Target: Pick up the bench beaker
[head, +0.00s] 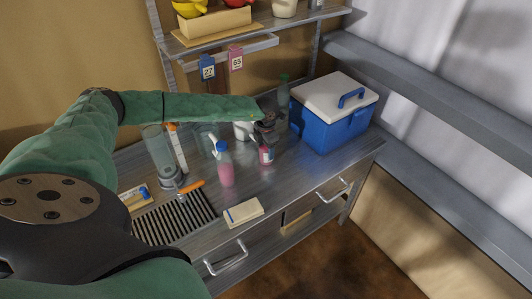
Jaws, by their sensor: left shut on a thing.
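My left arm reaches in from the left across the bench. Its gripper (267,133) is shut on the upper part of a small dark bottle with a pink-red label (266,155). The bottle is upright; I cannot tell whether it touches the bench. A clear glass vessel, perhaps the bench beaker (207,140), stands behind the wash bottle and is partly hidden. My right gripper is not in view.
A wash bottle with pink liquid (225,172) stands left of the gripper, and a white container (242,131) behind it. A tall clear cylinder (158,150) is farther left. A blue cooler (335,125) and green bottle (283,95) flank the right. A notebook (243,211) lies in front.

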